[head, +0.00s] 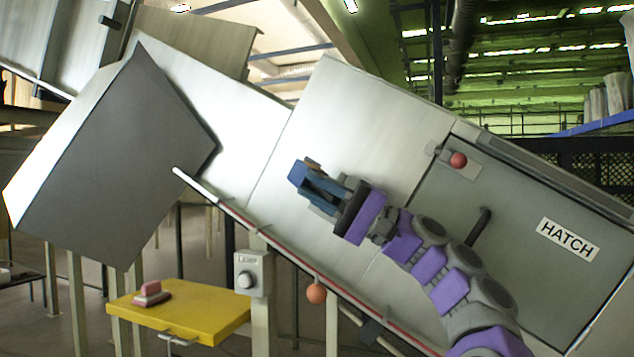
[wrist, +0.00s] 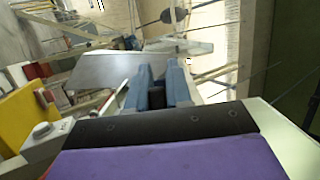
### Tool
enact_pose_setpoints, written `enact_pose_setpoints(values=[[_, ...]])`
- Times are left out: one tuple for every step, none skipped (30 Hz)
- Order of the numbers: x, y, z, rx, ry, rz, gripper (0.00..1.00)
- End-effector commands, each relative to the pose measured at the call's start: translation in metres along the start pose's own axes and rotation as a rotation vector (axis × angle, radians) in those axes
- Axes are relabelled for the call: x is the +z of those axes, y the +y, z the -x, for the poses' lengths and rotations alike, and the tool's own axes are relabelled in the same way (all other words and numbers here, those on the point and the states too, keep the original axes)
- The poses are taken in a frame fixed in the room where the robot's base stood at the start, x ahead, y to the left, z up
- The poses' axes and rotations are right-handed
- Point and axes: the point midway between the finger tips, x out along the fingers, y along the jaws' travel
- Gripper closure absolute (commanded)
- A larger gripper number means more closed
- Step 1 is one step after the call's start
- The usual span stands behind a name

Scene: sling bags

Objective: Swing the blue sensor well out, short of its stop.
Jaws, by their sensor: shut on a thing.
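The blue sensor (head: 298,172) shows in the head view as a small bright blue block in front of the pale metal casing. My gripper (head: 311,184) reaches it from the lower right, and its dark blue-grey fingers are closed at the block. A small brown piece (head: 313,164) sits just beside it. In the wrist view my gripper (wrist: 158,68) shows two blue-grey fingers with dark parts between them. What they hold is mostly hidden there, and I cannot make out the sensor's pivot or stop.
The sloping casing (head: 300,125) lies behind my arm. A grey hood (head: 115,150) juts out at left. A hatch (head: 520,230) with a black handle (head: 478,226) and red knob (head: 458,160) is at right.

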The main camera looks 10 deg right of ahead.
Motion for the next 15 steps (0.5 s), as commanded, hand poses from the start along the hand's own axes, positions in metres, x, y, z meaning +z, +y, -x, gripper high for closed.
enact_pose_setpoints(values=[[-0.0003,0.0000,-0.0004,0.000,0.000,0.000,1.00],[-0.0003,0.0000,-0.0003,-0.001,0.000,0.000,1.00],[-0.0003,0.0001,-0.0002,-0.001,0.000,0.000,1.00],[-0.0003,0.0000,-0.0002,-0.001,0.000,0.000,1.00],[-0.0003,0.0001,-0.0002,-0.001,0.000,0.000,1.00],[-0.0003,0.0000,-0.0002,-0.001,0.001,0.000,1.00],[-0.0003,0.0000,-0.0002,-0.001,0.001,0.000,1.00],[-0.0004,0.0000,-0.0002,-0.001,0.001,0.000,1.00],[-0.0004,0.0000,-0.0002,-0.001,0.001,0.000,1.00],[-0.0004,0.0000,-0.0002,-0.001,0.001,0.000,0.79],[-0.0004,0.0000,-0.0002,-0.001,0.001,0.000,0.76],[-0.0004,0.0000,-0.0001,-0.001,0.001,0.000,0.72],[-0.0004,0.0000,-0.0001,-0.001,0.001,0.000,0.69],[-0.0003,-0.0001,-0.0001,-0.001,0.001,0.000,0.66],[0.0001,-0.0004,-0.0001,-0.001,0.001,0.000,0.62]])
